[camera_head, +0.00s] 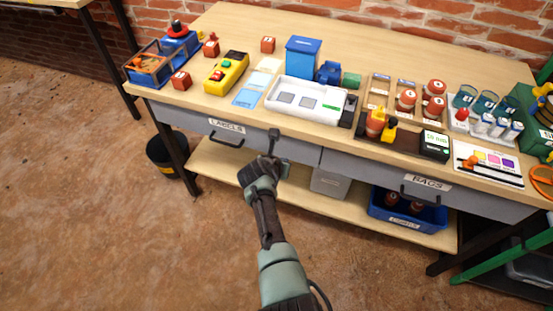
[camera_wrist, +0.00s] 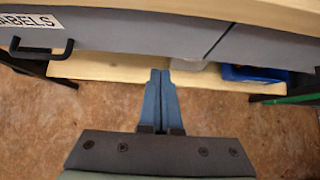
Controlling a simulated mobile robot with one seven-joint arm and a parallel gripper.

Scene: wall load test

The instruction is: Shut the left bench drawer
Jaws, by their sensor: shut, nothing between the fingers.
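The left bench drawer (camera_head: 190,122) has a grey front with a LABELS tag and a black bar handle (camera_head: 226,141). Its front looks level with the neighbouring drawer, and I see no open gap above it. In the wrist view its front (camera_wrist: 130,38) spans the top, with the handle (camera_wrist: 42,48) at the upper left. My gripper (camera_head: 273,137) is in front of the drawer's right part, right of the handle. In the wrist view its blue fingers (camera_wrist: 160,75) are together and empty. I cannot tell whether the fingertips touch the drawer front.
The RAGS drawer (camera_head: 420,186) is to the right, with its own handle. The benchtop (camera_head: 385,57) holds a yellow control box (camera_head: 227,73), a white tray and several small items. A blue bin (camera_head: 408,221) sits on the lower shelf. A black bucket (camera_head: 165,157) stands at the left leg. Floor in front is clear.

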